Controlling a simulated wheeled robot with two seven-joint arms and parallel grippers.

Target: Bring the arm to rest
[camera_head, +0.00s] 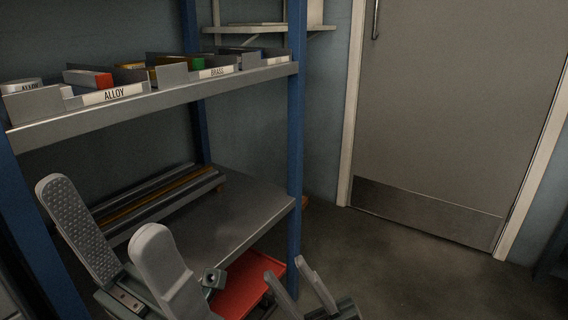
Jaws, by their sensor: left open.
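My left gripper (103,210) is large in the lower left of the head view. Its two grey padded fingers are spread apart with nothing between them, in front of the lower shelf. My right gripper (286,268) shows at the bottom middle, smaller. Its two fingers stand apart and look empty, close to the right edge of a red tray or surface (244,290). Most of both arms is outside the view.
A blue-post rack has an upper shelf (165,105) with labelled bins, ALLOY (112,96) and BRASS (213,73), holding coloured pieces. Long bars (160,195) lie on the lower shelf (245,215). Open floor (400,260) lies to the right, before a grey door (450,100).

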